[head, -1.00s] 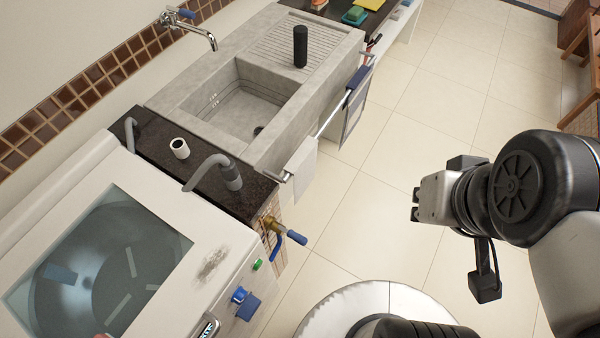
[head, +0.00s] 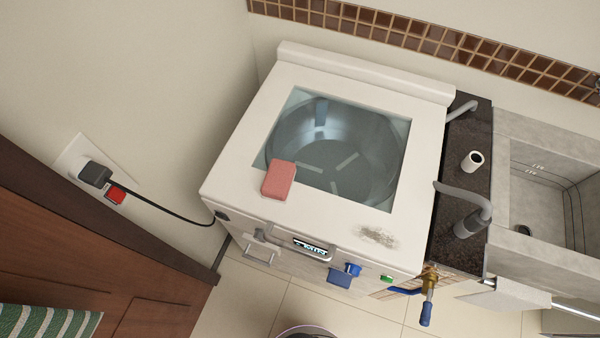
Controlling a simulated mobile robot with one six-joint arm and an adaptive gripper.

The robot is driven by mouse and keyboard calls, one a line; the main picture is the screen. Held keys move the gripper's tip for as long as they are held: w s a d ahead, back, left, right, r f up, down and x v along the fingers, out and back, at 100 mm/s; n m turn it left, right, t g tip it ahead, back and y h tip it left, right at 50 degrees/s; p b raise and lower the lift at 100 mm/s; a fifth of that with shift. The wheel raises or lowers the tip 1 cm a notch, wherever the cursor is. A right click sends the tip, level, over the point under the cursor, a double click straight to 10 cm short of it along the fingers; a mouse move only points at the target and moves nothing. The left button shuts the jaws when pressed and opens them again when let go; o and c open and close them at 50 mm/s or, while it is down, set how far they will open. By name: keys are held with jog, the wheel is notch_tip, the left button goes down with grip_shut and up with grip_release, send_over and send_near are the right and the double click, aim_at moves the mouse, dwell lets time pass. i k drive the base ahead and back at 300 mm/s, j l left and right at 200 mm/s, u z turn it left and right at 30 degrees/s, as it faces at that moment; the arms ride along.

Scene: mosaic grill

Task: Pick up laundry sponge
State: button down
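A pink-red sponge (head: 279,180) lies on top of the white washing machine (head: 330,212), at the front left edge of its glass lid (head: 340,150). It looks like a rounded block and nothing touches or covers it. I take it to be the laundry sponge. My gripper is outside the current head view, so its distance from the sponge cannot be seen.
A dark counter strip (head: 463,190) with a grey hose (head: 465,200) and a white roll (head: 472,161) stands right of the machine, then a concrete sink (head: 545,262). A brass tap (head: 430,278) juts out in front. A wooden door (head: 90,255) is at lower left.

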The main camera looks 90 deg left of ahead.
aim_at(278, 182)
jog(key=u, duration=3.2)
